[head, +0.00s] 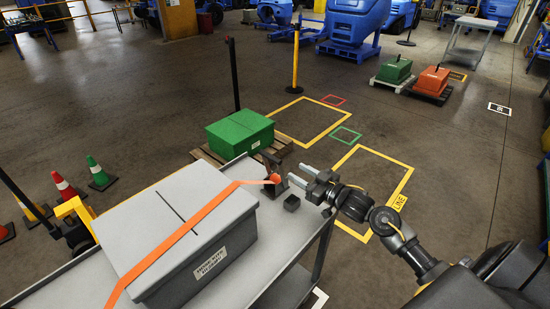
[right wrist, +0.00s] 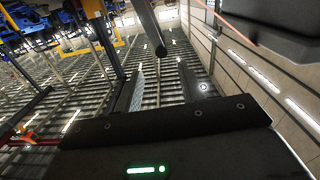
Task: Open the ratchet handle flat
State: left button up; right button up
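The grey box (head: 185,235) sits on the grey cart, with an orange strap (head: 165,247) across its lid. The strap runs to a dark ratchet (head: 277,183) near the cart's far right edge. A dark handle-like part (head: 270,160) stands up at the ratchet; its exact angle is hard to tell. My right gripper (head: 299,174) is just right of the ratchet, fingers pointing at it. In the right wrist view the gripper's fingers (right wrist: 160,88) are apart with nothing between them. A dark rod (right wrist: 149,25) shows beyond them; I cannot tell what it is. My left gripper is not in view.
A small dark block (head: 292,203) lies on the cart (head: 262,266) near the ratchet. A green box (head: 240,133) on a pallet stands behind the cart, by a black post (head: 233,75). Traffic cones (head: 98,172) stand at left. Marked floor (head: 375,180) at right is clear.

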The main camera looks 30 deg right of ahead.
aim_at(277, 159)
jog(key=x, duration=0.3)
jog(key=shift+w+a+r+p, duration=0.1)
jog(key=shift+a+r+p, duration=0.1)
jog(key=shift+p, duration=0.1)
jog(key=p+x, duration=0.1)
jog(key=x, duration=0.5)
jog(key=shift+w+a+f, duration=0.1)
jog(key=shift+w+f, duration=0.05)
jog(key=shift+w, duration=0.1)
jog(key=shift+w+a, duration=0.15)
jog(key=shift+w, duration=0.3)
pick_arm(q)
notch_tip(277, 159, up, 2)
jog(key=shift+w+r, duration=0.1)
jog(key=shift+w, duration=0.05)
pick_arm(e)
jog(key=shift+c, duration=1.2)
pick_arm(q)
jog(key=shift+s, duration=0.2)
pick_arm(e)
jog(key=shift+f, duration=0.1)
grip_shut()
